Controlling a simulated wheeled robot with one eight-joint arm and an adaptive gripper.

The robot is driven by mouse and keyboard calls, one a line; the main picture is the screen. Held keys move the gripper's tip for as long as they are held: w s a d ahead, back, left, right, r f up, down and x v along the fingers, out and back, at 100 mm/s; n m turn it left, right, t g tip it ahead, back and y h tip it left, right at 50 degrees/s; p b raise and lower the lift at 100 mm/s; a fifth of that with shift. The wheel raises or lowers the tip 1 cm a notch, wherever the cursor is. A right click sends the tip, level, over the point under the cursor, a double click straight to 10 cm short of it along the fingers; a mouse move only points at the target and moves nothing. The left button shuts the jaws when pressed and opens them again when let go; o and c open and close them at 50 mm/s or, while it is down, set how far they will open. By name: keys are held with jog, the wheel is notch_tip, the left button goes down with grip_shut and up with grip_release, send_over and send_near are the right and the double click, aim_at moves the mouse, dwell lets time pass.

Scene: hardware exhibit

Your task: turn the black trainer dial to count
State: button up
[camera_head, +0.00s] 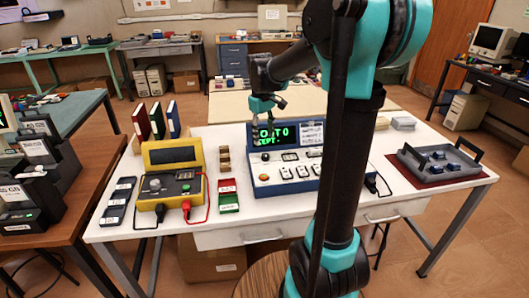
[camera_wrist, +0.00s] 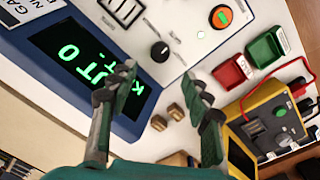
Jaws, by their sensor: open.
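The blue trainer (camera_head: 312,180) stands on the white table with a lit green text display. Its black dial (camera_wrist: 160,52) has a small orange-white mark and sits beside the display in the wrist view; it also shows small in the head view (camera_head: 265,157). No count label is legible around the dial. My gripper (camera_wrist: 160,75) is open and empty, its two fingers spread on either side of the space below the dial in the wrist view. The fingertips appear apart from the dial. In the head view my gripper (camera_head: 268,122) hangs over the trainer's left part, covering some of the display.
An orange-ringed button (camera_wrist: 222,17) with a green centre is near the dial. A yellow meter (camera_head: 172,178) with red and black leads stands left of the trainer. Red and green trays (camera_head: 228,195) and small brown blocks (camera_head: 224,160) lie between them. A grey tray (camera_head: 440,165) is at right.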

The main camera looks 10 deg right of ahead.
aim_at(265, 154)
jog(key=f, duration=0.8)
jog(key=shift+w+d, duration=0.1)
jog(key=shift+d, duration=0.1)
jog(key=shift+c, duration=0.6)
grip_shut()
